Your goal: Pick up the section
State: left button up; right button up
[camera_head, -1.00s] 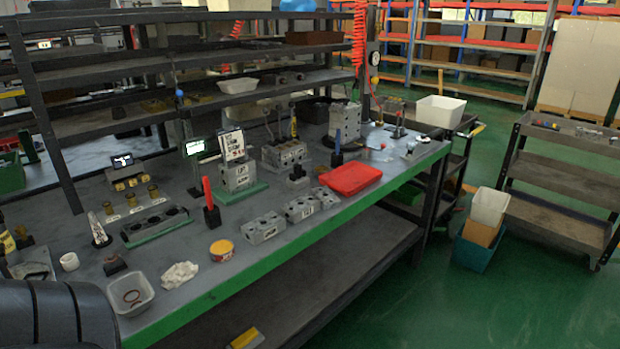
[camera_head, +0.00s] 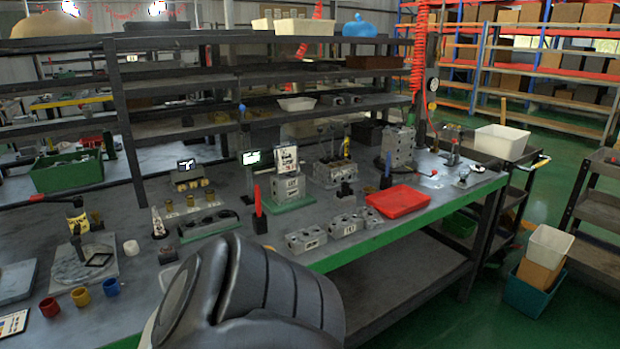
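Grey metal valve block sections lie near the front green edge of the workbench in the head view. The left one (camera_head: 306,240) has holes in its top and a label on its front. A second one (camera_head: 345,225) stands close on its right, with a smaller piece beside it. A taller section (camera_head: 290,187) stands on a green plate behind them. I cannot tell which section is meant. A dark arm link of mine covers the lower middle of the view. Neither of my grippers shows.
A red tray (camera_head: 398,201) lies right of the sections. A red-handled tool (camera_head: 259,208) stands just behind the left section. Dark shelves (camera_head: 215,80) rise at the back. Coloured cups (camera_head: 111,287) stand at the left. A cart with a white bin (camera_head: 500,141) stands at the right.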

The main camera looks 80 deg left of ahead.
aim_at(285, 180)
jog(key=u, duration=0.7)
jog(key=i, duration=1.5)
jog(key=u, duration=1.35)
